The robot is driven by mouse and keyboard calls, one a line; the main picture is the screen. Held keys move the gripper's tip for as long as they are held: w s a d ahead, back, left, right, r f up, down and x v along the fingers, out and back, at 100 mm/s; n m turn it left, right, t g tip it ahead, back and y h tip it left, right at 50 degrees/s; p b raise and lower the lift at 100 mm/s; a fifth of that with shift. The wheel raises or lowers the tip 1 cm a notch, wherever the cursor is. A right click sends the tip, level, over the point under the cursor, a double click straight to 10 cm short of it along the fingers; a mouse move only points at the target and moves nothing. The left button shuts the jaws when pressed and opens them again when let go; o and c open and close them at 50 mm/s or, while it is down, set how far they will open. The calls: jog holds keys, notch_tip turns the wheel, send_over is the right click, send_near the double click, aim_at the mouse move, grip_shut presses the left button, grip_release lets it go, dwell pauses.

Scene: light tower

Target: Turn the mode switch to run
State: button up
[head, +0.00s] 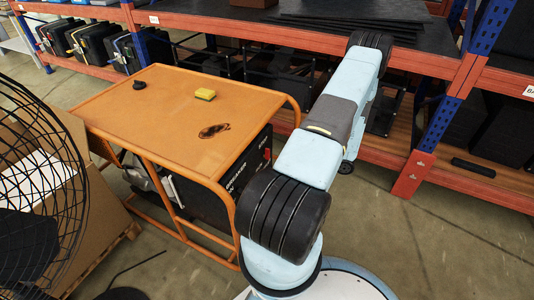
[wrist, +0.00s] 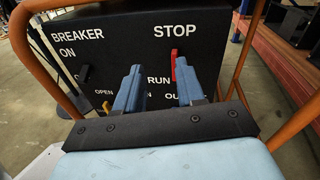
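The black control panel (wrist: 215,40) fills the upper wrist view, with white labels BREAKER, ON, STOP, RUN and OPEN, and others partly covered. A small red lever (wrist: 173,62) stands nearly upright under STOP, just above and right of RUN; I take it as the mode switch. My gripper (wrist: 158,82) is in front of the panel with its two blue fingers apart and nothing visible between them. The right finger is just below the red lever and covers part of that area; I cannot tell if they touch. In the head view my gripper is hidden.
A black breaker lever (wrist: 84,73) is at the panel's left. Orange frame tubes (wrist: 244,55) flank the panel. In the head view the orange generator top (head: 160,110) holds a yellow sponge (head: 205,94). Shelving (head: 440,120) stands behind; a black fan cage (head: 40,190) is at left.

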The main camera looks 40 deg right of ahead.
aim_at(267, 154)
notch_tip(267, 154, down, 6)
jog(key=s+d+m+t+h, duration=0.1)
jog(key=s+m+t+h, duration=0.1)
jog(key=m+h, duration=0.1)
jog(key=x, duration=1.3)
jog(key=shift+r, duration=0.2)
jog(key=shift+a, duration=0.1)
jog(key=shift+c, duration=0.3)
